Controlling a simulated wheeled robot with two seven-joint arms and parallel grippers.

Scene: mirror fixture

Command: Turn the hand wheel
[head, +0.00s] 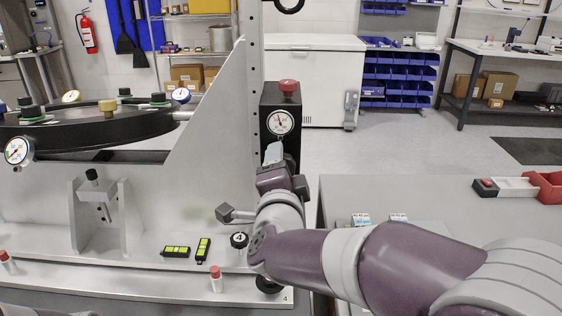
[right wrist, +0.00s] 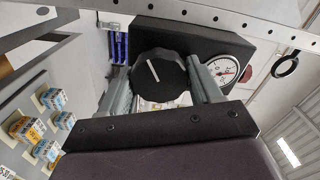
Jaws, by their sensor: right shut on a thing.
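The hand wheel (right wrist: 158,74) is a black, scalloped knob with a white line on its face, seen in the right wrist view in front of a black box. My right gripper (right wrist: 162,86) has one finger on each side of the wheel and is shut on it. In the head view my right gripper (head: 273,156) is at the lower front of the black box (head: 268,103), below a round gauge (head: 280,122), and hides the wheel. The gauge also shows in the right wrist view (right wrist: 223,69), beside a finger. My left gripper is not in view.
A metal fixture plate (head: 215,130) with a large black ring (head: 90,130) stands left of the box. A red knob (head: 289,86) tops the box. A grey table (head: 440,205) lies right.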

